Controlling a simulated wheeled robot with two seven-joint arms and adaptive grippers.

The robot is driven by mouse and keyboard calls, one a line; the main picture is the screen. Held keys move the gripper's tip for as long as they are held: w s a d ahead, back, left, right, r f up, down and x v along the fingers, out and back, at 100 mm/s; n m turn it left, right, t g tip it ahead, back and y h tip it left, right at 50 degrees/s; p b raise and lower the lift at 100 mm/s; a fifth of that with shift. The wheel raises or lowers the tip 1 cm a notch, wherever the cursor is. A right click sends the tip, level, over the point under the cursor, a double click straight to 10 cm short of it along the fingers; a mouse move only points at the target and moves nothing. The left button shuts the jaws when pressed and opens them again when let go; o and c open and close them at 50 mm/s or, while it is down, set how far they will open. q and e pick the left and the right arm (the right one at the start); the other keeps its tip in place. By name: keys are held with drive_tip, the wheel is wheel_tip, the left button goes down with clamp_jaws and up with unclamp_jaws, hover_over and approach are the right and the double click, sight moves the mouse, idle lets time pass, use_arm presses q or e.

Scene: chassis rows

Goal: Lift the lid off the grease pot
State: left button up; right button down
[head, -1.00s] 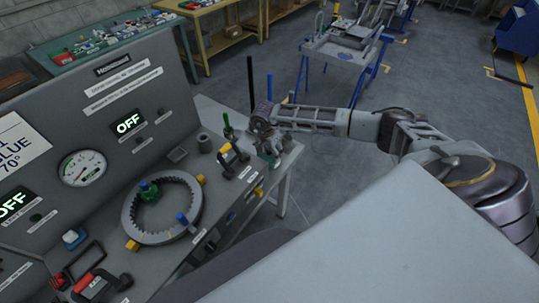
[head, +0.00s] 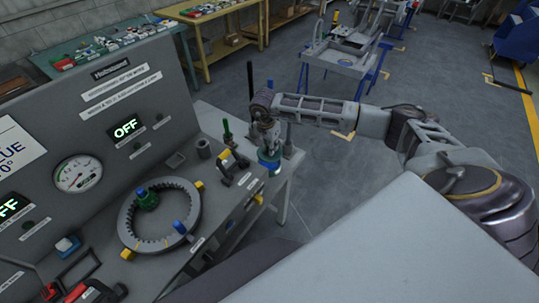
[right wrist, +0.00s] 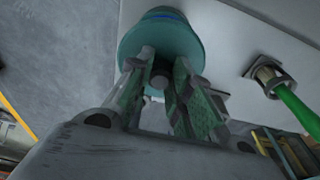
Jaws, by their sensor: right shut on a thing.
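My right gripper (head: 267,146) is over the right end of the grey workbench, pointing down. In the right wrist view, its two fingers (right wrist: 163,95) are shut on the dark round knob of a teal lid (right wrist: 150,42). In the head view, the teal lid (head: 268,159) shows just under the fingers, with blue below it. The grease pot is mostly hidden by the lid and the gripper. I cannot tell whether the lid touches the pot. My left gripper is not in view.
A green-handled tool (head: 227,131) stands left of my right gripper; its green handle (right wrist: 298,112) also shows in the wrist view. Open floor lies right of the bench.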

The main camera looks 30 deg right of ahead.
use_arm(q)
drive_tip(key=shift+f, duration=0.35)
use_arm(e)
drive_tip(key=shift+r, duration=1.6)
drive_tip(key=shift+w+a, duration=0.1)
